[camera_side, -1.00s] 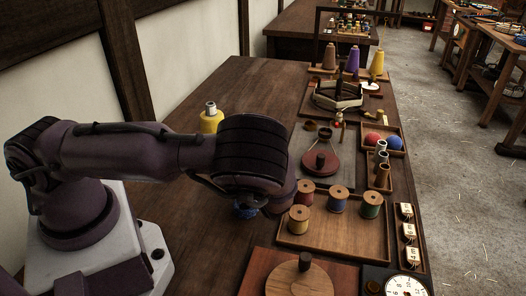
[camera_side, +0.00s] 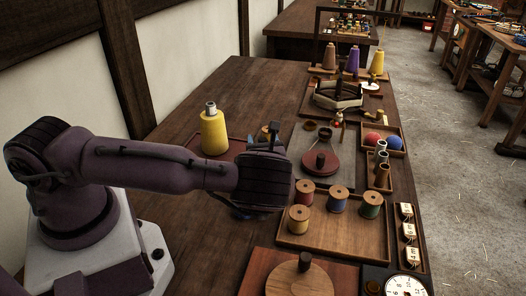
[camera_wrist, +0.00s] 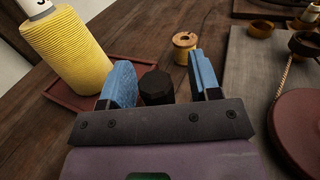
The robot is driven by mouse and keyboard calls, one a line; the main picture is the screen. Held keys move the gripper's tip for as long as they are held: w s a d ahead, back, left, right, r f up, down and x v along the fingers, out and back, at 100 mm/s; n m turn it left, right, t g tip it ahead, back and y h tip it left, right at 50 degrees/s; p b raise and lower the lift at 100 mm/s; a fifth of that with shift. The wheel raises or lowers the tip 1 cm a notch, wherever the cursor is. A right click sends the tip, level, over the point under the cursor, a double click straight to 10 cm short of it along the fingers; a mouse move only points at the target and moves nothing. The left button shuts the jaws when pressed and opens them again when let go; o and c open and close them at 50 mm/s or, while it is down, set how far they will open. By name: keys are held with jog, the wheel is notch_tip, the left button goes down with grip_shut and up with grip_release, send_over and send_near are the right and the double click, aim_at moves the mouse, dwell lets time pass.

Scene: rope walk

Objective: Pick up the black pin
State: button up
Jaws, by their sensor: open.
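The black pin (camera_wrist: 156,87) shows in the wrist view as a dark, faceted upright piece. It appears between the two blue fingers of my gripper (camera_wrist: 160,85), a little left of the midpoint. The fingers are spread wide, with a gap visible on the pin's right side. The pin's lower part is hidden behind the gripper's dark front plate, so I cannot tell how deep it sits between the fingers.
A wooden spool (camera_wrist: 185,48) stands beyond the fingers. A dark red disc (camera_side: 320,162) lies to the right. A tray of spools (camera_side: 345,240) is nearer the side camera.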

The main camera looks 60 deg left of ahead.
grip_shut()
jog(key=shift+r, duration=0.1)
